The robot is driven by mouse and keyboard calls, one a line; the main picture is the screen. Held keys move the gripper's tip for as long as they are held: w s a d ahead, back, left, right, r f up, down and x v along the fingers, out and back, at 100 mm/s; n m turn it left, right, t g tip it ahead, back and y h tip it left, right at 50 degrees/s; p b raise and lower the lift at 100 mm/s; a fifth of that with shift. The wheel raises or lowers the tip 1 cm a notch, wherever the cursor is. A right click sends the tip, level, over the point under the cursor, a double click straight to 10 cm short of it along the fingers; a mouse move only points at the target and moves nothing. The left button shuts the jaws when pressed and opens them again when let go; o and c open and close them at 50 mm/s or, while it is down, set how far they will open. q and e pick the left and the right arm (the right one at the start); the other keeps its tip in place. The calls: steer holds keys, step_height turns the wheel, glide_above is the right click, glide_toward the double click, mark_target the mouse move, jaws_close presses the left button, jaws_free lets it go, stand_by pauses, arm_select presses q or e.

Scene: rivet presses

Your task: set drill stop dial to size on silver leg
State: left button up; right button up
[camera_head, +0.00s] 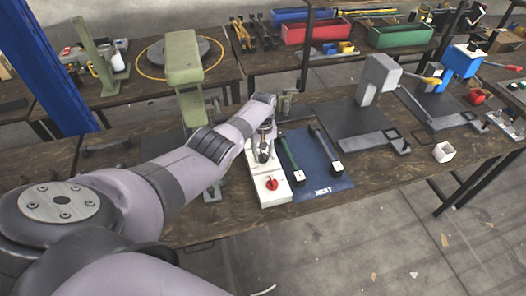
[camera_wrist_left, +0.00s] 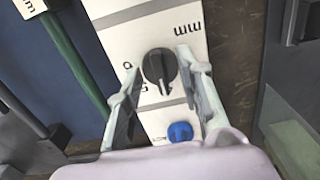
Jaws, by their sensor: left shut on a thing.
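A black dial (camera_wrist_left: 160,70) with a pointer sits on the white panel (camera_wrist_left: 140,20), with numbers around it and "mm" lettering. My left gripper (camera_wrist_left: 160,63) is over the panel with one finger on each side of the dial, shut on it. In the head view my left gripper (camera_head: 264,150) reaches down onto the white box (camera_head: 272,196) and hides the dial. A silver-grey bar (camera_head: 370,143) lies by the grey press, but I cannot tell if it is the silver leg. My right gripper is not in view.
A blue mat (camera_head: 318,178) marked "NEXT" lies right of the box with a green bar (camera_head: 290,155) and a dark bar (camera_head: 325,148), both white-tagged. The box carries a red knob (camera_head: 271,184) and a blue knob (camera_wrist_left: 180,131). A green press (camera_head: 184,75) stands behind my arm.

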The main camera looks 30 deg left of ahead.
mark_target(263, 154)
arm_select(q)
steer(key=shift+r+n, duration=0.1)
steer(key=shift+n, duration=0.3)
steer(key=o, duration=1.2)
step_height(263, 154, up, 12)
steer(key=shift+f, duration=0.1)
stand_by(0.5)
